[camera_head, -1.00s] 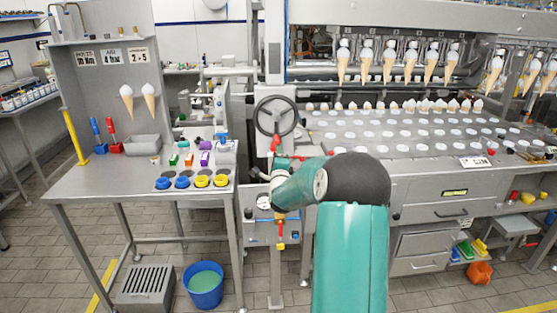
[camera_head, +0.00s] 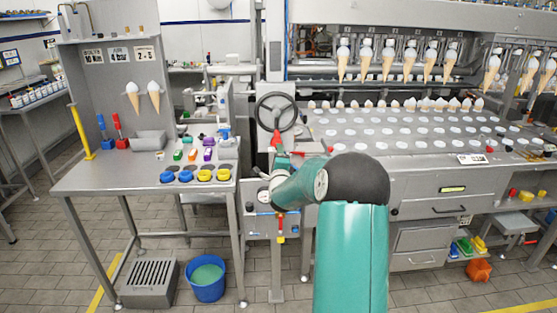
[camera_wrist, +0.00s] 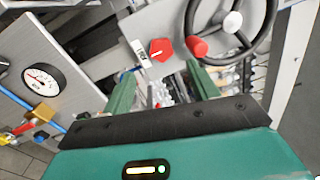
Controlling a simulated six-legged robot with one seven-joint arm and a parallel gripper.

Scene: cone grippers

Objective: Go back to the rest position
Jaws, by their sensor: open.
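My gripper shows in the wrist view (camera_wrist: 160,88) as two green fingers spread apart with nothing between them. It points at the machine's side panel, below a black handwheel (camera_wrist: 232,22) with a red knob. A red hexagonal knob (camera_wrist: 162,49) sits on the panel just beyond the fingers. In the head view, my teal arm reaches forward to the panel under the handwheel (camera_head: 277,112), and the forearm hides most of the gripper.
A steel table (camera_head: 110,178) with coloured knobs and bottles stands at the left. A blue bucket (camera_head: 206,278) and a grey slotted box (camera_head: 150,282) are on the floor below. The cone machine (camera_head: 440,190) fills the right. A pressure gauge (camera_wrist: 44,78) is left of the fingers.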

